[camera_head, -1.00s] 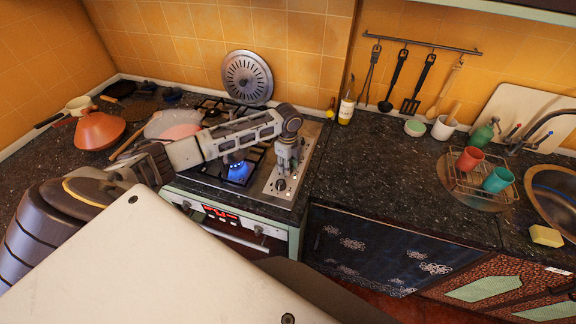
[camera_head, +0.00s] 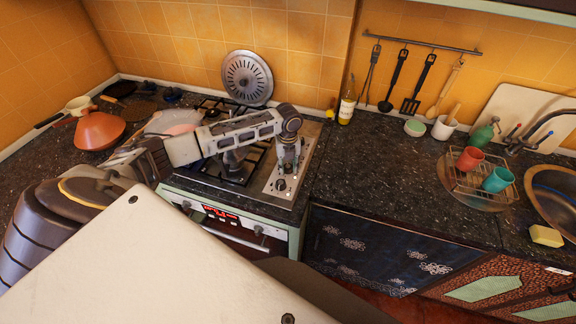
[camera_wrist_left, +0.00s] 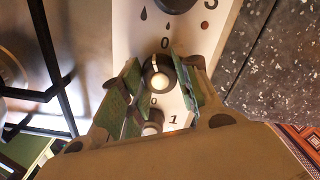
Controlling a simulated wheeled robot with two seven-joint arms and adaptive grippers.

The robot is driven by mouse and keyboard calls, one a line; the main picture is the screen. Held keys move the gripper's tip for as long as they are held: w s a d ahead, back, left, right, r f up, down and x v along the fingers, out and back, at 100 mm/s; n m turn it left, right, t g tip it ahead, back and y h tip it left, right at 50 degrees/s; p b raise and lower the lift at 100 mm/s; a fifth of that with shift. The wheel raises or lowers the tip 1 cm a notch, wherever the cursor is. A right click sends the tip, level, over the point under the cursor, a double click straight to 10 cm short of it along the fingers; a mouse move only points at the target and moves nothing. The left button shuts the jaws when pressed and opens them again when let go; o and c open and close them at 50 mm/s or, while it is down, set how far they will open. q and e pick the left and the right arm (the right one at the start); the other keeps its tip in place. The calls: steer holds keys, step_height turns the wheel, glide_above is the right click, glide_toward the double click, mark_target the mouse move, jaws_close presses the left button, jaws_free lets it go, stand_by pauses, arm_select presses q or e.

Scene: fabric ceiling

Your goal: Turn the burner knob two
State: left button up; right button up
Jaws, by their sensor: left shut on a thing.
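My left gripper (camera_head: 286,170) reaches down over the steel knob panel (camera_head: 272,188) at the right side of the stove. In the left wrist view, the gripper (camera_wrist_left: 155,64) has its green-padded fingers on either side of a dark round burner knob (camera_wrist_left: 158,75) with a pale centre, and is shut on it. A "0" is printed above this knob. A second knob (camera_wrist_left: 153,122) shows below it, near a "1", and part of a dark knob (camera_wrist_left: 176,4) shows at the top edge. The number of the held knob is not clear. No flame shows on the burner. My right gripper is not in view.
The hob grate (camera_wrist_left: 60,95) lies left of the panel and the dark speckled counter (camera_wrist_left: 262,70) lies right of it. A pan lid (camera_head: 247,78) leans on the wall behind.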

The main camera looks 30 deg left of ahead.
arm_select(q)
steer(key=shift+w+r+m, duration=0.1)
steer(key=shift+m, duration=2)
steer(key=o, duration=1.1)
steer(key=shift+c, duration=0.2)
step_height(320, 180, up, 12)
